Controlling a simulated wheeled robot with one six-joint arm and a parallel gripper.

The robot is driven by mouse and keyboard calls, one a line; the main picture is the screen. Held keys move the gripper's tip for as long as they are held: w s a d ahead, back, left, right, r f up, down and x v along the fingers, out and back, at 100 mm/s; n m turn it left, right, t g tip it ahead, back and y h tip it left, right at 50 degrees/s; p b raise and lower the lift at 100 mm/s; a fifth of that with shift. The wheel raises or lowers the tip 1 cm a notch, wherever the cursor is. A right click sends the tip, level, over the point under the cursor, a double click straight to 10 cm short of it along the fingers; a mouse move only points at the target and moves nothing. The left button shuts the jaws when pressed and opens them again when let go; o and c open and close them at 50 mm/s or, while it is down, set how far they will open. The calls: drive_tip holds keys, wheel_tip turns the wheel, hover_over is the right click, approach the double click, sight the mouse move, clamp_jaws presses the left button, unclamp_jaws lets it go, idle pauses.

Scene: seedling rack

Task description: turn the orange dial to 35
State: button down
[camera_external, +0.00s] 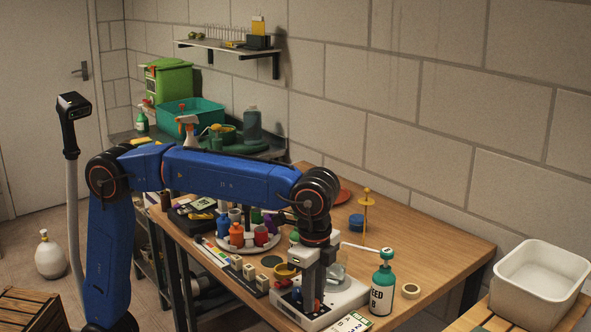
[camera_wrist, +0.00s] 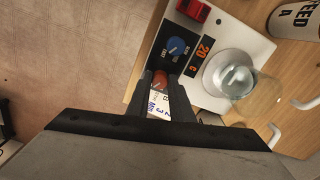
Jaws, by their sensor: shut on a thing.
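The orange dial (camera_wrist: 160,79) sits on a white panel device (camera_wrist: 232,97) and shows between my fingertips in the wrist view. My gripper (camera_wrist: 167,84) points down and is shut on the dial, with one finger on each side. The lower part of the dial and its scale are partly hidden by the fingers. A small display with orange digits (camera_wrist: 205,49) beside it seems to read 20. In the external view my gripper (camera_external: 312,291) is down at the white device (camera_external: 345,296) near the table's front edge.
A blue dial (camera_wrist: 177,46) and a red switch (camera_wrist: 194,10) sit close by on the panel. A clear glass vessel (camera_wrist: 237,80) stands on the device. Cups on a round tray (camera_external: 247,247) stand left.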

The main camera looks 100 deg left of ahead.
drive_tip(key=m, duration=0.5)
drive_tip(key=shift+m, duration=0.3)
drive_tip(key=m, duration=0.5)
drive_tip(key=shift+m, duration=0.7)
drive_tip(key=c, duration=1.6)
unclamp_jaws()
drive_tip(key=shift+o, duration=0.2)
drive_tip(key=shift+r, duration=0.1)
wheel_tip(320, 180, up, 17)
drive_tip(key=shift+r, duration=0.15)
